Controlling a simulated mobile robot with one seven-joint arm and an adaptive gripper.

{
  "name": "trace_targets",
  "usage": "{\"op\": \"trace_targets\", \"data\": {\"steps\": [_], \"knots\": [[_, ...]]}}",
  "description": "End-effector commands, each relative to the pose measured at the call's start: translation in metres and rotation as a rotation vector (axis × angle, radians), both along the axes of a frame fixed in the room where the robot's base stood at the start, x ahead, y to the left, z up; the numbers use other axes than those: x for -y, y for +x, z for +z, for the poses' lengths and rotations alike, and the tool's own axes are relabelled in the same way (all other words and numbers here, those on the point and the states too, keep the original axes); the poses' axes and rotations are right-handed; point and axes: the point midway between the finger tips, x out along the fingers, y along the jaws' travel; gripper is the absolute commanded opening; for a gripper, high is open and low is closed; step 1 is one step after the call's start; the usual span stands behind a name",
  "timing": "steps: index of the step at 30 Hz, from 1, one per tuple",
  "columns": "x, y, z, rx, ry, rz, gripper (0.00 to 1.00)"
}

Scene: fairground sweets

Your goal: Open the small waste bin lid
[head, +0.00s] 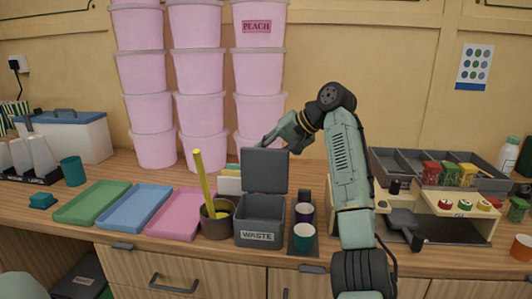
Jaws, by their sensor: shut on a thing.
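The small waste bin (261,233) is a dark grey box with a "WASTE" label on its front, standing on the wooden counter. Its grey lid (264,170) stands about upright at the back of the bin, so the bin's top is open. My gripper (266,141) reaches in from the right at the lid's top edge and is shut on the lid. The fingertips are small and partly hidden there, so the exact contact is unclear.
A brown pot with a yellow stick (204,185) stands close left of the bin. Dark and teal cups (304,237) stand close right. Pink (178,216), blue and green trays lie further left. Stacked pink tubs (203,117) rise behind. A compartmented organizer (395,165) stands right.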

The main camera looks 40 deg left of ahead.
Motion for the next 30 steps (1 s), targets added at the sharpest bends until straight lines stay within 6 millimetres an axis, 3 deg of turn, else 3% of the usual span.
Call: {"op": "trace_targets", "data": {"steps": [1, 5, 6, 14, 30], "knots": [[0.002, 0.002, -0.011, -0.01, -0.023, -0.001, 0.0], [0.002, 0.002, -0.011, -0.009, -0.022, 0.0, 0.0], [0.002, 0.002, -0.011, -0.009, -0.022, 0.0, 0.25], [0.002, 0.001, -0.01, -0.007, -0.019, 0.001, 0.42], [0.006, 0.002, 0.001, -0.002, -0.008, 0.002, 0.43]]}}
